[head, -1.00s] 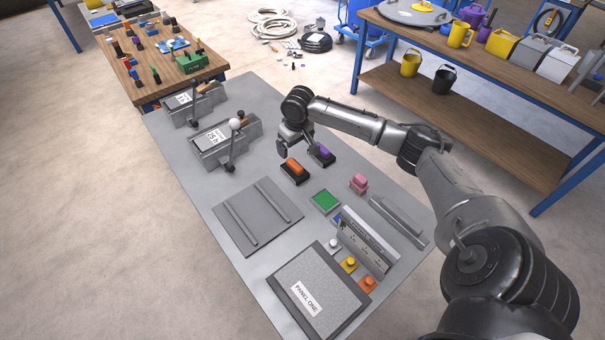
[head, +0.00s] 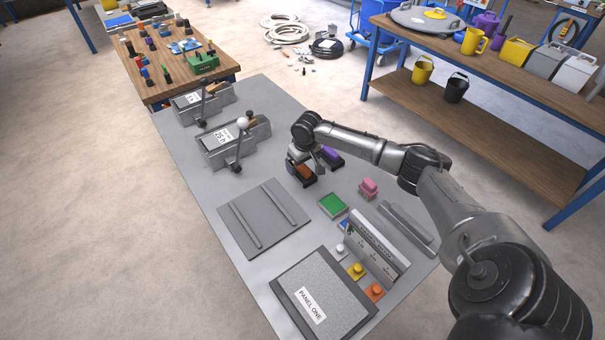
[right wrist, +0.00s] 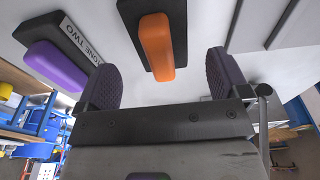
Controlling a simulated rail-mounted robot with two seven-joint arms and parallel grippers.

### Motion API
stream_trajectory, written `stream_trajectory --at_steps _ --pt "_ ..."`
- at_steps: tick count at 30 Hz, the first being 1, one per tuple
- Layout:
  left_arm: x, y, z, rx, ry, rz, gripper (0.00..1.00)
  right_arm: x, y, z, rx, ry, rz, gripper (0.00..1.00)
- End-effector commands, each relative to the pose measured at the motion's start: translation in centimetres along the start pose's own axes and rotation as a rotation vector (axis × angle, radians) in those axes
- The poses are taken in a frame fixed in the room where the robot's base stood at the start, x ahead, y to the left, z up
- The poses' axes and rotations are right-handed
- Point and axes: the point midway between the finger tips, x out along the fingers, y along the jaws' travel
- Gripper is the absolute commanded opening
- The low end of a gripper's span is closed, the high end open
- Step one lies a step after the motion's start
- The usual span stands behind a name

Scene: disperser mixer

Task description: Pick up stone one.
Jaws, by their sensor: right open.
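An orange block in a black holder (head: 304,173) lies on the grey bench; its own label does not show. It also appears in the right wrist view (right wrist: 156,46), ahead of and between my fingers. Beside it is a purple block (head: 332,156) in a black holder, whose partly visible label in the right wrist view reads "...ONE TWO" (right wrist: 82,40). The orange block is thus likely stone one. My right gripper (right wrist: 164,80) is open and empty, just above the orange block, with no clear contact. In the head view it partly hides the block. My left gripper is out of view.
A pink piece (head: 368,187) and a green pad (head: 333,204) sit nearby. A grey plate with two rails (head: 264,217) lies to the left. Two lever devices (head: 235,145) stand behind. Buttons and a sign panel (head: 372,250) stand in front.

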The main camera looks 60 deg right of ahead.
Motion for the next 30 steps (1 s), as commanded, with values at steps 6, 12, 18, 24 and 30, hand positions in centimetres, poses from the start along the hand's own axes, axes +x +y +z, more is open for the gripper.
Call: stream_trajectory --at_steps 6,12,18,24,30 --pt "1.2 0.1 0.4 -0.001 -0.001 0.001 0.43 3.2 -0.1 0.1 0.002 -0.001 0.0 0.94" --pt "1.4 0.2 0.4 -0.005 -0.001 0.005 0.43 4.1 -0.1 0.1 0.0 0.0 0.0 0.94" --pt "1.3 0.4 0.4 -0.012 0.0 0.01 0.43 4.1 -0.1 0.1 0.0 0.0 0.001 0.88" --pt "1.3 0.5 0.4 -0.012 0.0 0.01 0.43 4.1 -0.1 0.1 0.0 0.0 0.001 0.69" --pt "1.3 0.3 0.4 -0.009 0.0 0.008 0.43 4.1 -0.1 0.1 0.0 0.0 0.001 0.5"
